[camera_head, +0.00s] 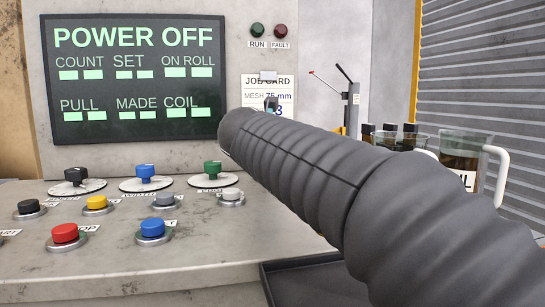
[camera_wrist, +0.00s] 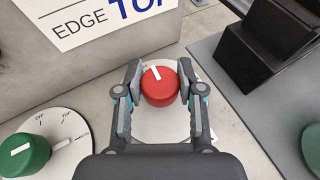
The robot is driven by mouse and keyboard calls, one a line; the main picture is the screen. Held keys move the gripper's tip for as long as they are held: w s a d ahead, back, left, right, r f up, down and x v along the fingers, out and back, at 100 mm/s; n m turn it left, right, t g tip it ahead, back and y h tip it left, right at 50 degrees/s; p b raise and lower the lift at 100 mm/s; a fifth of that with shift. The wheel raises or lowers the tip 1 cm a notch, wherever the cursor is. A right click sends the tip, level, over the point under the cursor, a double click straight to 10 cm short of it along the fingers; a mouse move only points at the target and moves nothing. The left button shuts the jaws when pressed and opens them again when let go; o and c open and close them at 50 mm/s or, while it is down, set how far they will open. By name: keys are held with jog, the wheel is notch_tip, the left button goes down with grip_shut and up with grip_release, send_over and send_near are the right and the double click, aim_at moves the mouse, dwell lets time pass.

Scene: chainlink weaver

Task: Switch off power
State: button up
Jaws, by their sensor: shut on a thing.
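A round red knob (camera_wrist: 160,84) with a white pointer mark stands on a pale plate (camera_wrist: 160,125) in the wrist view. The mark points up and slightly left. My gripper (camera_wrist: 161,84) is shut on this knob, one finger on each side. In the head view the dark screen (camera_head: 133,88) reads POWER OFF in green letters. My ribbed arm crosses the head view and hides the knob there.
A green knob (camera_wrist: 25,153) on a dial marked OFF and TOP is at left in the wrist view. Push buttons, including a red one (camera_head: 65,233), and rotary knobs cover the console (camera_head: 110,275). A jug (camera_head: 462,160) stands right, behind my arm.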

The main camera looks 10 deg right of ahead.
jog(key=shift+n+y+p, duration=0.45)
jog(key=shift+n+y, duration=0.05)
jog(key=o, duration=1.2)
jog(key=shift+c, duration=0.2)
jog(key=v, duration=1.2)
jog(key=shift+s+f, duration=0.15)
jog(key=shift+f, duration=0.1)
